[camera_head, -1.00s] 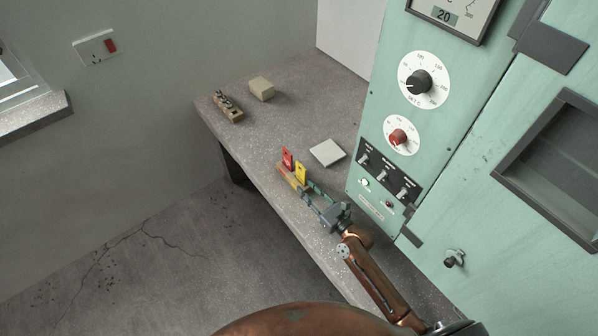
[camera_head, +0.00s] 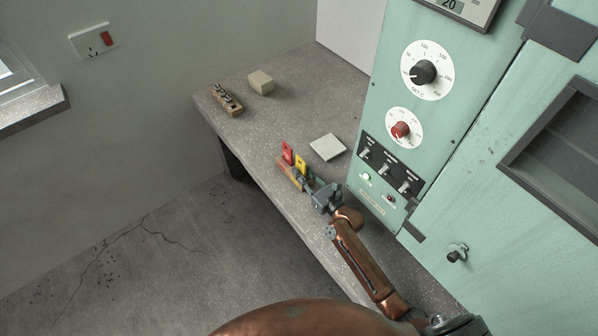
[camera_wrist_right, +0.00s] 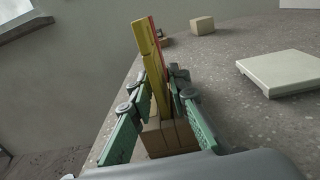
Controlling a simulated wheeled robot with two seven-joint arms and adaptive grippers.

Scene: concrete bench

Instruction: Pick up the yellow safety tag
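The yellow safety tag (camera_head: 300,164) stands upright in a small wooden block (camera_head: 289,174) near the bench's front edge. A red tag (camera_head: 287,153) stands in the same block beside it. My right gripper (camera_head: 309,184) is at the near end of the block, close to the yellow tag. In the right wrist view its two green fingers (camera_wrist_right: 160,95) are spread, one on each side of the yellow tag (camera_wrist_right: 150,65) and the wooden block (camera_wrist_right: 168,138). The red tag (camera_wrist_right: 157,45) shows as a thin edge behind the yellow one. My left gripper is out of view.
A pale square plate (camera_head: 328,147) lies right of the tags. A beige block (camera_head: 261,82) and a wooden piece with metal pegs (camera_head: 228,100) sit at the bench's far end. A green control cabinet (camera_head: 450,130) stands on the right. The middle of the bench (camera_head: 275,118) is clear.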

